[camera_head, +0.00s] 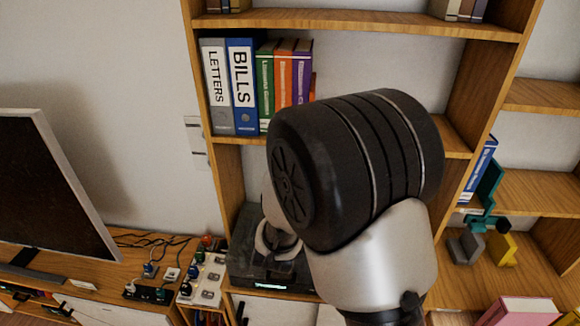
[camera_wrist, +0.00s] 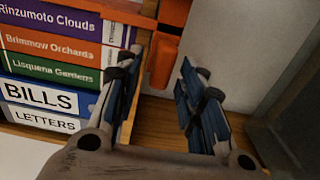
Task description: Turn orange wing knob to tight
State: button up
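In the wrist view an orange piece (camera_wrist: 163,62), seemingly the wing knob, stands out between the fingers of my gripper (camera_wrist: 160,62). A larger orange part (camera_wrist: 174,13) sits just above it at the top edge, and I cannot tell how the two join. My gripper is open, with one blue-padded finger on each side and visible gaps to the orange piece. No contact shows. In the head view a small orange-red patch (camera_head: 313,86) shows beside the purple binder, perhaps the same thing. My arm hides the rest and my gripper there. No tight mark is readable.
Several binders stand on the wooden shelf (camera_head: 455,143), including the BILLS binder (camera_head: 243,88) and the purple binder (camera_wrist: 55,24), close to my left finger in the wrist view. A dark box (camera_head: 245,265) sits lower down. A monitor (camera_head: 50,185) stands at the left.

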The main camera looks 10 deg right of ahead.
jog(key=shift+s, duration=0.1)
jog(key=v, duration=0.7)
jog(key=shift+s, duration=0.15)
dwell(0.4)
jog(key=s+d+f+m+g+y+b, duration=0.1)
jog(key=s+m+g, duration=0.3)
jog(key=s, duration=0.5)
jog(key=s+d+f+m+g+y+b, duration=0.1)
jog(key=s+f+m+g+y+b, duration=0.1)
jog(key=s, duration=0.8)
jog(key=s+d+f+m+g+y+b, duration=0.1)
jog(key=s+f+m+g+y+b, duration=0.1)
jog(key=s+m+g, duration=0.4)
jog(key=s+f+m+b, duration=0.1)
jog(key=s+m+b, duration=0.1)
jog(key=s, duration=0.2)
jog(key=shift+d+m+y, duration=0.3)
